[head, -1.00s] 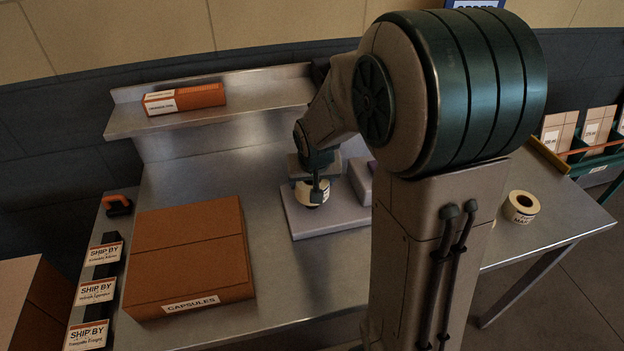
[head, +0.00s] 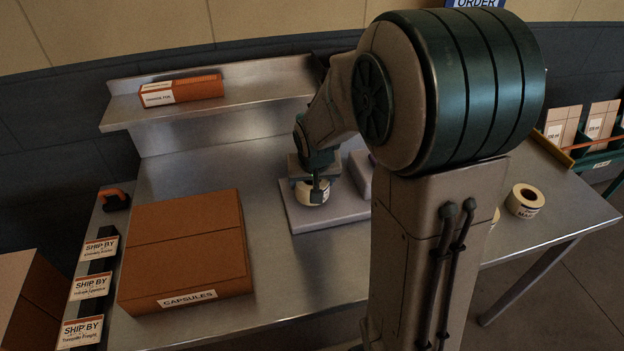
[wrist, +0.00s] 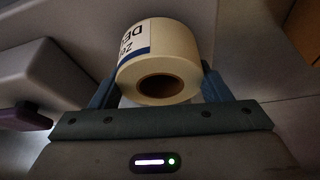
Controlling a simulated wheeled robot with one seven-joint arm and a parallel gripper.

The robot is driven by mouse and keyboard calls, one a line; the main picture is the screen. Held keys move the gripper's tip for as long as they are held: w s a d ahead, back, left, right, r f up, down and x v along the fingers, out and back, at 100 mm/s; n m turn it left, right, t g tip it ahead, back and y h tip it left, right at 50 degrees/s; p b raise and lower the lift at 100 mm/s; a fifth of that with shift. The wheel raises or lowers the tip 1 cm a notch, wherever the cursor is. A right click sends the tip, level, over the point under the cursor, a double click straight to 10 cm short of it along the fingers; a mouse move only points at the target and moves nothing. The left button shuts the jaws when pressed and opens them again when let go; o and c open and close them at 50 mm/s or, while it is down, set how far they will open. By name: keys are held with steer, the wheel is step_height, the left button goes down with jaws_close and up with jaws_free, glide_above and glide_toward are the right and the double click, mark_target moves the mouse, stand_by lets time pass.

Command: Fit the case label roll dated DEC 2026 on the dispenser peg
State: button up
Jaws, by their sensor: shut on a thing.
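My gripper (head: 318,194) is shut on a cream label roll (head: 308,191), low over the light grey dispenser base (head: 298,219) on the bench. In the wrist view the same roll (wrist: 170,55) sits between the two fingers of my gripper (wrist: 160,88). Its dark core hole faces the camera, and its white label with a blue band reads "DE…", the rest turned out of sight. I cannot make out the peg, nor tell whether the roll is on it. A second roll (head: 524,201), its label starting "MA", lies at the bench's right.
A brown CAPSULES carton (head: 185,250) fills the bench left of the dispenser. SHIP BY cards (head: 91,285) stand at the left edge. A shelf (head: 235,108) with an orange box (head: 180,90) runs behind. A sliver of another roll (head: 495,216) shows beside my arm.

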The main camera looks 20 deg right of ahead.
steer(key=shift+f+b, duration=0.65)
steer(key=shift+f, duration=0.15)
steer(key=o, duration=1.2)
steer(key=shift+c, duration=0.2)
steer(key=shift+r, duration=0.1)
steer(key=v, duration=1.3)
steer(key=shift+s+r, duration=0.15)
steer(key=shift+r, duration=0.2)
